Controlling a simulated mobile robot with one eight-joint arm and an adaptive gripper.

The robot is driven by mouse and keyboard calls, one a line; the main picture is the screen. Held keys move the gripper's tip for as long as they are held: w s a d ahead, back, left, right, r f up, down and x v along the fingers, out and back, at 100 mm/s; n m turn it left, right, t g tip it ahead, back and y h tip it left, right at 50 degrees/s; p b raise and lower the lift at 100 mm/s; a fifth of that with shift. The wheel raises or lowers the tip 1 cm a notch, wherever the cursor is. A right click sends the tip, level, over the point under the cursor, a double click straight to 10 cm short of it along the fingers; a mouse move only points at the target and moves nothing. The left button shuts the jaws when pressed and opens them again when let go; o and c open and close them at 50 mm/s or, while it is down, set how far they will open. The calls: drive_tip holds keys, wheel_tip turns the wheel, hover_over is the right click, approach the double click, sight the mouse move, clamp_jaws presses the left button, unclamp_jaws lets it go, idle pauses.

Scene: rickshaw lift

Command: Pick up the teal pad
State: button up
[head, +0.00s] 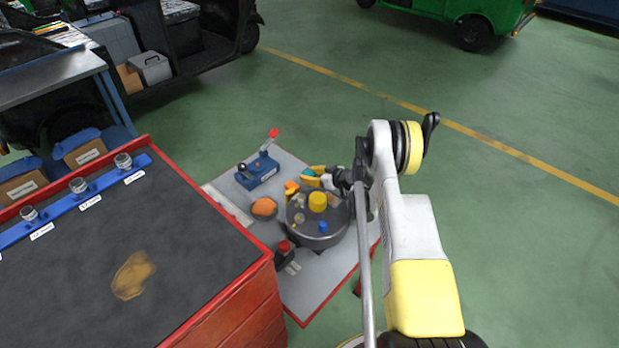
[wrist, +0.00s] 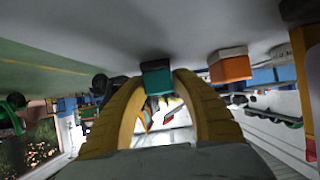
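The teal pad (wrist: 157,78) is a small block against a grey surface that fills the top of the wrist view. It lies at the tips of my gripper's two yellow fingers. My gripper (wrist: 160,76) is open, with one fingertip at each side of the pad. The left tip looks very close to it and a small gap shows at the right; contact cannot be made out. In the head view my gripper (head: 318,172) is low over the grey board, and a bit of teal (head: 309,172) shows beside its yellow finger.
An orange block (wrist: 230,67) sits right of the pad. A round dark stand (head: 318,232) with yellow and blue knobs is close to my gripper. A blue box with a red-tipped lever (head: 258,172) and a red-edged bench (head: 150,240) are to the left. Open floor lies right.

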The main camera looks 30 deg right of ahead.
clamp_jaws()
drive_tip(key=shift+r, duration=0.1)
